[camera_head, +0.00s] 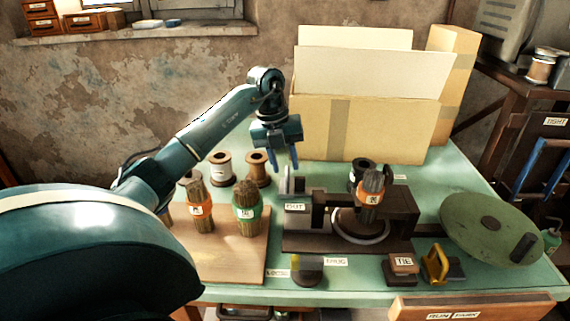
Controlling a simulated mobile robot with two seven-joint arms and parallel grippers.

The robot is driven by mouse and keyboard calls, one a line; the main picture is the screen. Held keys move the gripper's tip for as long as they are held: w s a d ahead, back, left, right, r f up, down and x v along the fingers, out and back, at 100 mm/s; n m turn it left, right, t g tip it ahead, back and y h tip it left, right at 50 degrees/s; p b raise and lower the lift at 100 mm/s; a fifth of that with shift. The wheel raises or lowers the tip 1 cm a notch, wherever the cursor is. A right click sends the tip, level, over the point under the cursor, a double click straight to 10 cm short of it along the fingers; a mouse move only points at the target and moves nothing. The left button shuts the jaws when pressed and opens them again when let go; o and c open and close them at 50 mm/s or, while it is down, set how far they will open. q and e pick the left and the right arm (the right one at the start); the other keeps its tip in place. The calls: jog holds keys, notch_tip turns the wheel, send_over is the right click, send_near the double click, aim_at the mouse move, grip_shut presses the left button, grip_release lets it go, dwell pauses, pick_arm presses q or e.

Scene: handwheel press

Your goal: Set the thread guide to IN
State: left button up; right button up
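A label reading OUT (295,207) is on the left end of the dark press machine (318,240) on the green table. A thin grey upright piece (287,184) stands just behind that label; it looks like the thread guide, but I cannot be sure. No IN label is readable. My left gripper (283,166) points down just above and behind the grey piece, with its blue fingers apart and nothing seen between them. Whether it touches the piece is unclear. My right gripper is out of view.
Bundles with orange (200,208) and green (247,212) bands stand on a wooden board at left, with spools (221,168) behind. A banded bundle (372,190) stands on the machine. Cardboard boxes (365,125) block the back. A green handwheel (490,228) is at right.

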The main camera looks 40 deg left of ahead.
pick_arm(q)
jog(key=shift+f, duration=0.5)
grip_shut()
jog(key=shift+w+d, duration=0.1)
